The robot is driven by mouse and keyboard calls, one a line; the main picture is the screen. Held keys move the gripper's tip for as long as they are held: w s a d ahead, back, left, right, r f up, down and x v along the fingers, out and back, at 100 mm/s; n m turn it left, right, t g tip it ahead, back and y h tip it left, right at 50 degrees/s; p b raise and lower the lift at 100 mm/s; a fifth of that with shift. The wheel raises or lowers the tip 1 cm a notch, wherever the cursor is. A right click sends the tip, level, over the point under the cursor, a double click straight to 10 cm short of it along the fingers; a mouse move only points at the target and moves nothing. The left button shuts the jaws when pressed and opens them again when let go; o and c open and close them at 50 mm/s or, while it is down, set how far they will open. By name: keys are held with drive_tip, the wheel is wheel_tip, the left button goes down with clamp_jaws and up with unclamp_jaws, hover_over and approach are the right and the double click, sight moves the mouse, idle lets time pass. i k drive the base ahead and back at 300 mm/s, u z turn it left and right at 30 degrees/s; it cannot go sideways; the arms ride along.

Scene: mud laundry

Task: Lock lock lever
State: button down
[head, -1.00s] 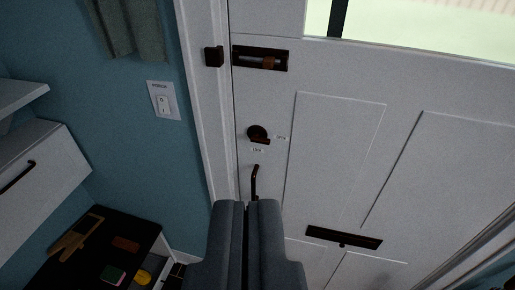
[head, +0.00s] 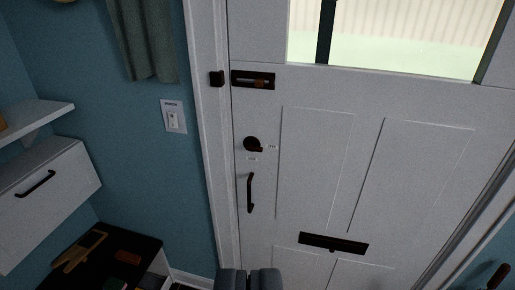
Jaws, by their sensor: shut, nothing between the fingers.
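The lock lever (head: 253,145) is a small dark bronze round piece with a short arm, on the left side of the white door (head: 312,165). Its arm points to the right and slightly down. Small white labels sit to its right and below it, too small to read. My gripper (head: 250,273) is at the bottom edge of the view, below the lever and apart from it. Its grey fingers are together with nothing between them.
A dark pull handle (head: 250,193) is below the lever, a slide bolt (head: 253,80) above it and a mail slot (head: 333,243) lower right. A light switch (head: 173,117) is on the blue wall. A white drawer (head: 45,190) and dark bench top (head: 110,258) stand left.

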sight(250, 147)
drive_tip(key=z, duration=0.2)
drive_tip(key=i, duration=1.25)
drive_tip(key=u, duration=0.25)
